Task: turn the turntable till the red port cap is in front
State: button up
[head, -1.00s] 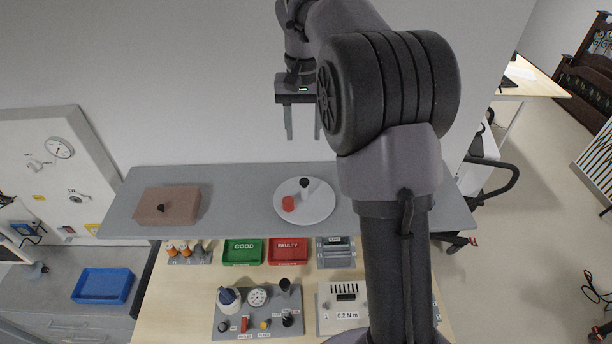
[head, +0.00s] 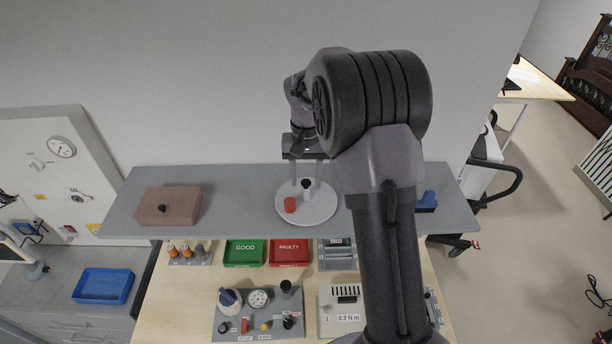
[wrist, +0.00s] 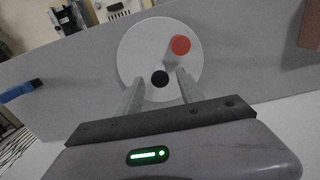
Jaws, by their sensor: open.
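The turntable is a round white disc (head: 318,212) on the grey shelf; it also shows in the wrist view (wrist: 135,50). The red port cap (head: 290,204) sits on its left front part in the head view, and at upper right of the disc in the wrist view (wrist: 180,45).
A blue object (head: 427,201) lies at the shelf's right end. Green (head: 244,253) and red (head: 289,252) bins stand below the shelf's front edge. The shelf between box and disc is clear.

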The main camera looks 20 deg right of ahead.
grip_shut()
dwell(1.3)
